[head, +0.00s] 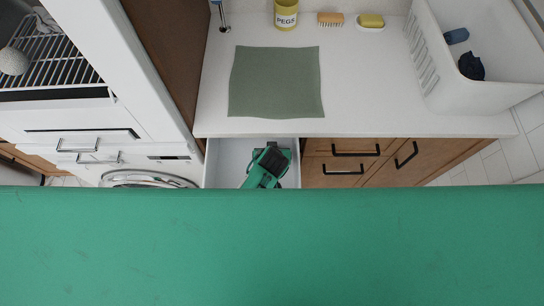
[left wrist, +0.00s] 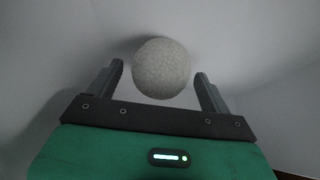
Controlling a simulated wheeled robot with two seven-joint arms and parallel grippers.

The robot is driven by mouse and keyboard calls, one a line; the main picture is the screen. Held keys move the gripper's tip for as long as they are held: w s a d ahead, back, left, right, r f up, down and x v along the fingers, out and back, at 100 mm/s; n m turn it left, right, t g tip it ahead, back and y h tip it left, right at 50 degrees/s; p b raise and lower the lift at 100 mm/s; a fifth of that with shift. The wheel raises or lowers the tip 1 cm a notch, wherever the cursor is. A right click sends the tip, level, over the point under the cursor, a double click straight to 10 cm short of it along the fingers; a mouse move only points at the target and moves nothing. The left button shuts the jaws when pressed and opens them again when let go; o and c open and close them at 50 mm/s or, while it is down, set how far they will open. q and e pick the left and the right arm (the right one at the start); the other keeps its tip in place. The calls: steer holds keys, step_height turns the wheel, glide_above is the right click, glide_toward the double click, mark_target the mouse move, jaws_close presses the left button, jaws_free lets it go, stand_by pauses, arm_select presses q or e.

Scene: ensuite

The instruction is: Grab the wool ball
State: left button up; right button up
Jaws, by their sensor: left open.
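The wool ball (left wrist: 162,68) is a grey, speckled sphere in the left wrist view. It lies against pale surfaces inside the open drawer (head: 228,156). My left gripper (left wrist: 159,70) is open, with one finger on each side of the ball and a visible gap at both sides. I cannot tell how far the ball is beyond the fingertips. In the head view my left gripper (head: 268,163) reaches down into the drawer and hides the ball. My right gripper is in neither view.
A green cloth (head: 276,82) lies on the white counter (head: 365,90) behind the drawer. A yellow pegs tin (head: 286,15), a brush (head: 330,19) and a sponge (head: 371,20) stand at the back. A white basket (head: 480,95) is at right. The drawer walls closely surround my gripper.

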arm_select(q)
steer(key=shift+f, duration=0.1)
steer(key=c, duration=1)
steer(key=shift+w, duration=0.1)
